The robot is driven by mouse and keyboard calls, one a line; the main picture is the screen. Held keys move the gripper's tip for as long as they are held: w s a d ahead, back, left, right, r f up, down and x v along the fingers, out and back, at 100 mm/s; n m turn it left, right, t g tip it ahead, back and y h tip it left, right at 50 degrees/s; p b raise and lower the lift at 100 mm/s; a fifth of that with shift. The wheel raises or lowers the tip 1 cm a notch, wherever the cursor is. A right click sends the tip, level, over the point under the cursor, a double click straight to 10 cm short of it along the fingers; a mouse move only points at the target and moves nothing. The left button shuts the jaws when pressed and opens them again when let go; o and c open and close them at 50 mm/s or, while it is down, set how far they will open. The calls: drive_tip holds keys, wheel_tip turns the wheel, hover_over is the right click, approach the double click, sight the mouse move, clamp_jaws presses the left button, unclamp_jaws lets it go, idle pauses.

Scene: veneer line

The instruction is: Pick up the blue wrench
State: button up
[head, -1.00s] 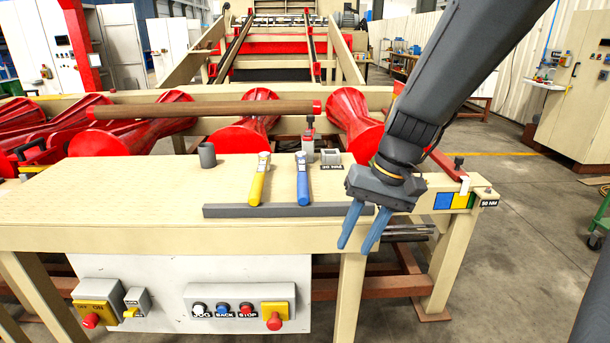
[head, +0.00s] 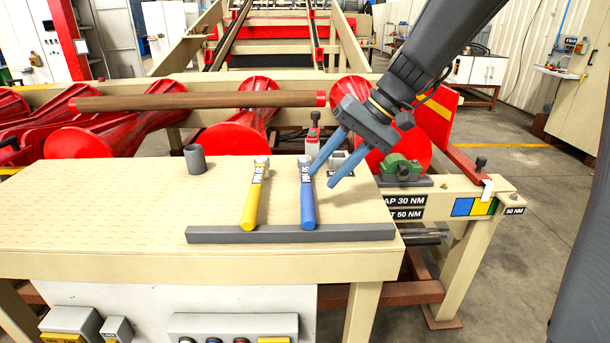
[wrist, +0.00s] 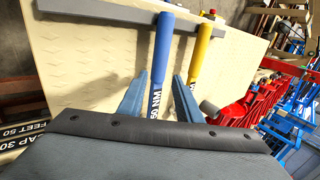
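The blue wrench (head: 307,200) lies on the cream bench top (head: 110,205), its handle end at the dark grey bar and its head toward the back. In the wrist view the blue wrench (wrist: 162,50) runs down between my two blue fingers, with white lettering on its shaft. My gripper (head: 325,164) is open, with its fingers slanting down to the left near the wrench's head. I cannot tell how far the fingertips are above it. A yellow wrench (head: 255,200) lies parallel on the left; it also shows in the wrist view (wrist: 204,45).
The dark grey bar (head: 220,235) crosses the front of the bench. A grey cup (head: 195,160) stands at the back left. A red-topped fitting (head: 313,140) and a green part (head: 400,168) are close to my gripper. Red rollers (head: 235,138) lie behind the bench.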

sight(311, 190)
drive_tip(key=shift+w+a+f, duration=0.35)
drive_tip(key=shift+w, duration=0.05)
drive_tip(key=shift+s+p+x, duration=0.2)
drive_tip(key=shift+p+x, duration=0.9)
drive_tip(key=shift+x, duration=2.35)
drive_tip(key=shift+d, duration=0.2)
clamp_jaws()
